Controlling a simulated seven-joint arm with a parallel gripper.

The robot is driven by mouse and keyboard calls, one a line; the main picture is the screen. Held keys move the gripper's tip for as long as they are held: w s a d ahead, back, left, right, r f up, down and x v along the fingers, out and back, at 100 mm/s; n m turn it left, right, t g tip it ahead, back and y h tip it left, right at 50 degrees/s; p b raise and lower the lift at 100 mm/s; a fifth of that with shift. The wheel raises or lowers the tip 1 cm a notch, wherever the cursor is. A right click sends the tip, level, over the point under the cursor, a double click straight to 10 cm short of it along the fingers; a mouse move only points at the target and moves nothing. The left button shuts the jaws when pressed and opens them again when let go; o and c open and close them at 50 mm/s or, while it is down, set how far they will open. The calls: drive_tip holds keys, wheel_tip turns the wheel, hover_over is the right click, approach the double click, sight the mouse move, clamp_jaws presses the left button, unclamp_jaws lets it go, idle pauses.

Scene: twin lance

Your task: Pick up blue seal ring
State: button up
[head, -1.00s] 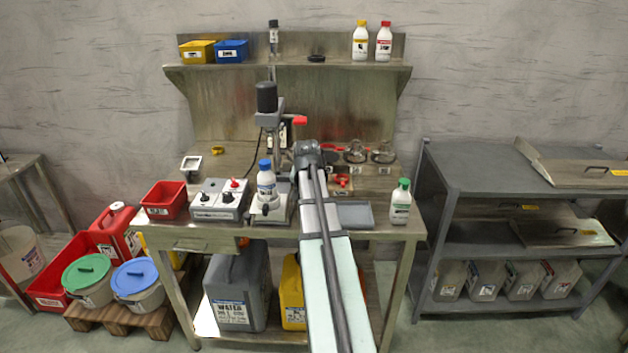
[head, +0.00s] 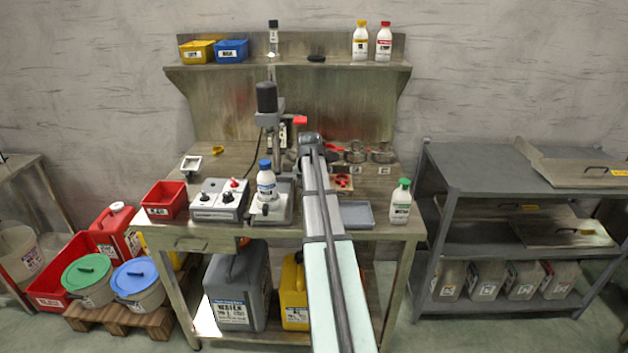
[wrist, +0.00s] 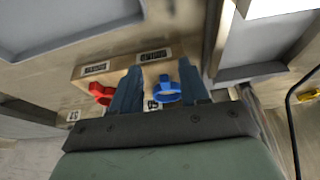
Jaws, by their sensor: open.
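The blue seal ring (wrist: 168,92) shows in the wrist view, at a wooden block (wrist: 120,72) with printed labels. The ring appears between the two fingers of my gripper (wrist: 162,80), which are apart with nothing held. I cannot tell how far the fingertips are from the ring. A red ring (wrist: 101,93) sits at the same block, to the left of the blue one. In the head view my arm reaches over the bench and hides the blue ring and the gripper's fingers. Red parts on the block (head: 342,182) show just right of my arm.
A grey tray (head: 357,215) lies right of my arm, with a green-capped bottle (head: 400,202) beyond it. A stirrer stand (head: 267,110) and a blue-capped bottle (head: 266,182) stand close on the left.

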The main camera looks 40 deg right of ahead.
drive_tip(key=w+d, duration=0.2)
drive_tip(key=d, duration=0.1)
drive_tip(key=shift+w, duration=0.35)
drive_tip(key=shift+w+d+f, duration=0.15)
drive_tip(key=shift+d+f, duration=0.05)
drive_tip(key=shift+f, duration=0.35)
drive_tip(key=shift+c, duration=0.2)
clamp_jaws()
